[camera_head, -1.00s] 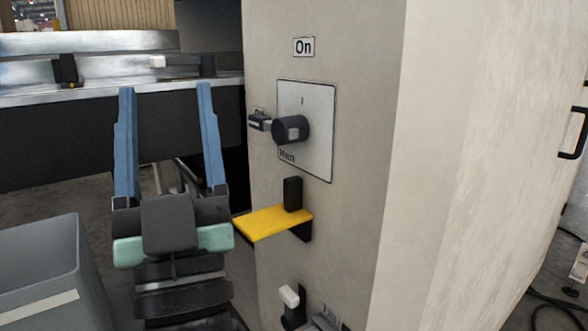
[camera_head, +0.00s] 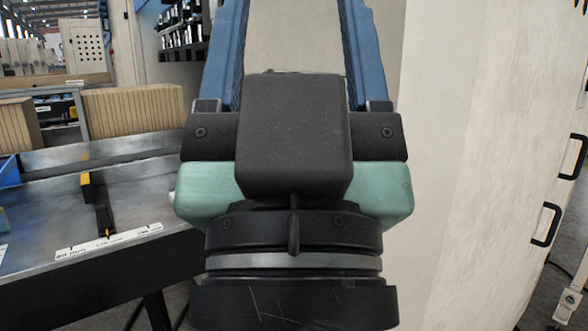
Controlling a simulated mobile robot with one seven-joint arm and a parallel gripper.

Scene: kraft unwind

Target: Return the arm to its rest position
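My gripper (camera_head: 298,40) fills the middle of the head view, close to the camera, with its two blue fingers pointing up and away. The fingers are spread wide apart. Only the pale cabinet face shows between them. The fingertips run out of the top of the picture. The rotary switch and the yellow ledge are not visible now.
The pale cabinet (camera_head: 450,180) stands behind and right of my gripper, with dark handles (camera_head: 546,224) at the far right. A metal table (camera_head: 130,190) is at left, with stacks of brown board (camera_head: 133,110) behind it. A perforated white cabinet (camera_head: 84,47) stands farther back.

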